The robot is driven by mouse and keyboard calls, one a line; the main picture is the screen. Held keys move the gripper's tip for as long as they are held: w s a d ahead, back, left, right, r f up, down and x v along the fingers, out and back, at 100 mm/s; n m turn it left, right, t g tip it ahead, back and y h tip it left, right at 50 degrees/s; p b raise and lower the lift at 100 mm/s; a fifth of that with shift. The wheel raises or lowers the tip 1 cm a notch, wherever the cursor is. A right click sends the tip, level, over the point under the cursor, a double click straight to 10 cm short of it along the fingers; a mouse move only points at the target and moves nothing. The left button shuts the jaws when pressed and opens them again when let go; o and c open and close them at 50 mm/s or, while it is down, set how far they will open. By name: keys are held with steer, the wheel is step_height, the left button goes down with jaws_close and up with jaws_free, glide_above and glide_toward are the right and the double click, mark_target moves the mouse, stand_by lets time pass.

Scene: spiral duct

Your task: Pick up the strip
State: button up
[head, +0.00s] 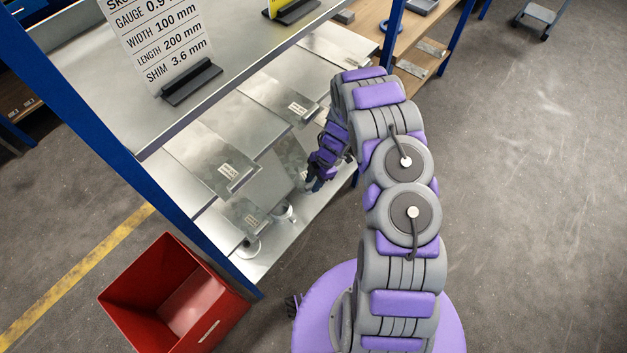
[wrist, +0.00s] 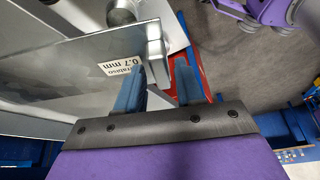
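Several flat grey metal strips with white labels lie on the lower shelf in the head view, such as a labelled strip (head: 212,158) and another (head: 298,103). I cannot tell which one the task means. My gripper (head: 312,184) is at the shelf's front side, beside the strips. In the wrist view a shiny strip (wrist: 60,85) has a label ending in "0.7 mm". My gripper (wrist: 160,78) has two blue fingers spread apart with a gap between them. The left finger overlaps the strip's right end near the label. Whether they touch is unclear.
The upper shelf (head: 190,110) overhangs the strips and carries a size card (head: 155,35). A blue post (head: 100,130) stands at the shelf's near corner. A red bin (head: 170,290) sits on the floor in front.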

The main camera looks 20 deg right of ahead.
mark_target(305, 192)
steer(key=shift+d, duration=0.2)
steer(key=shift+c, duration=1.4)
jaws_close()
steer(key=shift+a, duration=0.1)
steer(key=shift+a, duration=0.1)
steer(key=shift+s+a+p, duration=0.55)
steer(key=shift+s+a, duration=1.1)
steer(key=shift+a, duration=0.3)
steer(key=o, duration=0.5)
jaws_free()
steer(key=p+v, duration=0.3)
steer(key=v, duration=1.4)
steer(key=shift+w+d, duration=0.1)
steer(key=shift+d, duration=0.1)
